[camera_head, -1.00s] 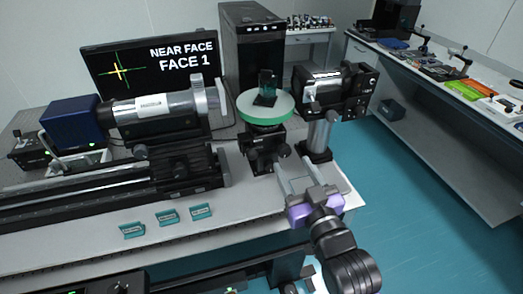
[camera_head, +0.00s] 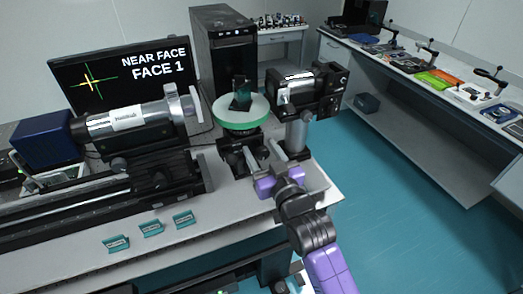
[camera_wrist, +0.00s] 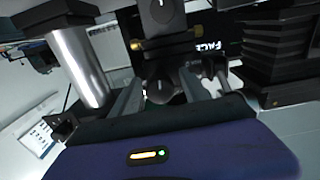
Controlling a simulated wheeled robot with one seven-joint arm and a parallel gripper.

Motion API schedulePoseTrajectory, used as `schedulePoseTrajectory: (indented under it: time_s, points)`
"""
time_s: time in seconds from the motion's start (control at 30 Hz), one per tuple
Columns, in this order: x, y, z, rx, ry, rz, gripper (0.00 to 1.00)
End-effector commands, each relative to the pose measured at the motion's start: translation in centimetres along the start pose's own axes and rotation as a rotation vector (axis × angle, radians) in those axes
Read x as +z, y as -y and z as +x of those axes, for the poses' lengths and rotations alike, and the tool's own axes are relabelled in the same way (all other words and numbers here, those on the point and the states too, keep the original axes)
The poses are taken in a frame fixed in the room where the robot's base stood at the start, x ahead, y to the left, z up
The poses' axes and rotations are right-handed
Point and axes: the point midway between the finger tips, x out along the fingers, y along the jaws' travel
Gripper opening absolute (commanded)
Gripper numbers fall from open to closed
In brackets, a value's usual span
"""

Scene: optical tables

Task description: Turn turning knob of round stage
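The round stage (camera_head: 226,121) has a pale top and a green rim, and sits on a black mount (camera_head: 231,155) near the table's right end. A dark teal glass block (camera_head: 242,96) stands on it. My gripper (camera_head: 263,155) is at the front right of the mount, low, with its fingers pointing at it. In the wrist view the two fingers of my gripper (camera_wrist: 160,97) are apart. A dark rounded knob (camera_wrist: 160,90) shows between them; I cannot tell whether they touch it. In the head view the knob is hidden or too small to make out.
A camera-like device (camera_head: 306,92) on a silver post (camera_head: 297,136) stands close to the right of my gripper. A silver-and-black tube instrument (camera_head: 135,117) is on the left. The monitor (camera_head: 125,75) reads "NEAR FACE FACE 1". Several small teal-edged blocks (camera_head: 151,228) lie on the front.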

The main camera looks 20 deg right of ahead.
Motion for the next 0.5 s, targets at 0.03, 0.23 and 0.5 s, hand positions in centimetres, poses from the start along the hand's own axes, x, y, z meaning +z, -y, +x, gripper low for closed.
schedulePoseTrajectory:
  time_s: [0.03, 0.23, 0.5]
  points:
    - [0.00, 0.00, -0.01, 0.000, 0.000, 0.000, 0.44]
    - [-0.01, 0.00, -0.02, 0.000, 0.000, 0.000, 0.05]
    - [0.02, 0.01, -0.03, 0.000, 0.000, 0.072, 0.00]
